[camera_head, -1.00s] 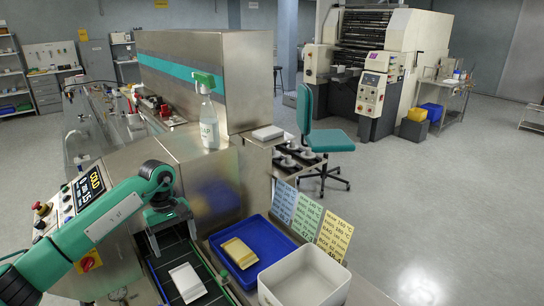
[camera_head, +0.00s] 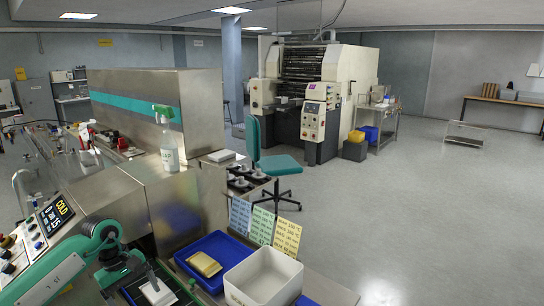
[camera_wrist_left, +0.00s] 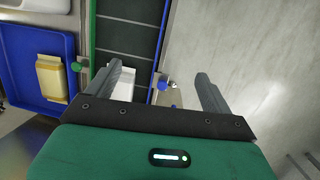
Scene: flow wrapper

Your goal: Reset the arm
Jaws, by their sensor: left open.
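My left arm is green and comes in from the left in the head view. Its dark gripper (camera_head: 128,277) points down over the belt, close to a white pack (camera_head: 158,293). In the wrist view the gripper's two grey fingers (camera_wrist_left: 160,85) stand wide apart with nothing between them. The white pack (camera_wrist_left: 125,86) shows partly behind the left finger, and whether they touch I cannot tell. My right gripper is in neither view.
A blue tray (camera_head: 236,241) holds a cream pack (camera_head: 204,264). An open white bin (camera_head: 264,278) and upright colour cards (camera_head: 262,226) stand beside it. A spray bottle (camera_head: 168,150) stands on the steel machine. The control panel reads COLD (camera_head: 58,215). Open floor lies to the right.

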